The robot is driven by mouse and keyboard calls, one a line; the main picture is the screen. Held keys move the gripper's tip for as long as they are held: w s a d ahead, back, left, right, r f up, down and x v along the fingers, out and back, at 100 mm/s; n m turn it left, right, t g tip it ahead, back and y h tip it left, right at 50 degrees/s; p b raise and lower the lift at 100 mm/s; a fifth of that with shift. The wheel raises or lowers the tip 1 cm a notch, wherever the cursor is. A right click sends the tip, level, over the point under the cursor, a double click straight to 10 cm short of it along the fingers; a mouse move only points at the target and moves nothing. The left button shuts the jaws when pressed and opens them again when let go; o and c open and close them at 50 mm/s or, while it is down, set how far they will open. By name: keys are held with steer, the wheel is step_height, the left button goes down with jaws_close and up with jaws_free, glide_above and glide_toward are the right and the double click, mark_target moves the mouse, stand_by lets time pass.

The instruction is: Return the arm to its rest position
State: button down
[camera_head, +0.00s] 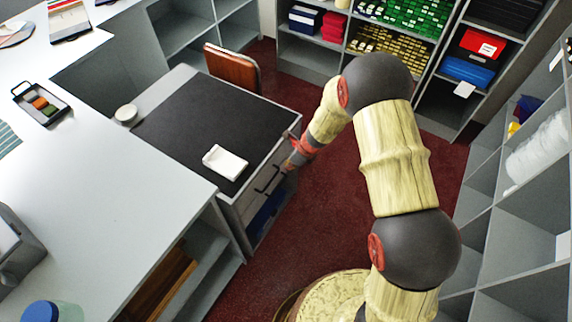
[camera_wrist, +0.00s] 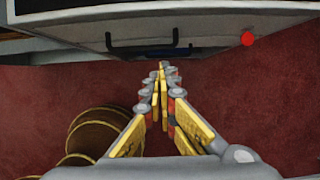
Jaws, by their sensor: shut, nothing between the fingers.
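My arm (camera_head: 391,150) stands over the red floor on the right of the head view, with dark round joints and pale yellow links. It bends over at the top and reaches down to the left. My gripper (camera_head: 290,163) is beside the right edge of the desk, close to the drawer front. In the wrist view my gripper (camera_wrist: 162,68) has its fingers together with nothing between them. Its tips point toward a grey drawer front (camera_wrist: 220,38) with a dark handle (camera_wrist: 148,48). I cannot tell whether the tips touch it.
The desk has a black mat (camera_head: 180,130) with a white tray (camera_head: 225,161). A brown chair (camera_head: 232,68) stands behind it. Shelves (camera_head: 525,215) line the right and the back. A white counter (camera_head: 90,200) fills the left. Red carpet (camera_head: 325,222) lies open between.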

steer(key=shift+s+r, duration=0.1)
steer(key=shift+r, duration=0.15)
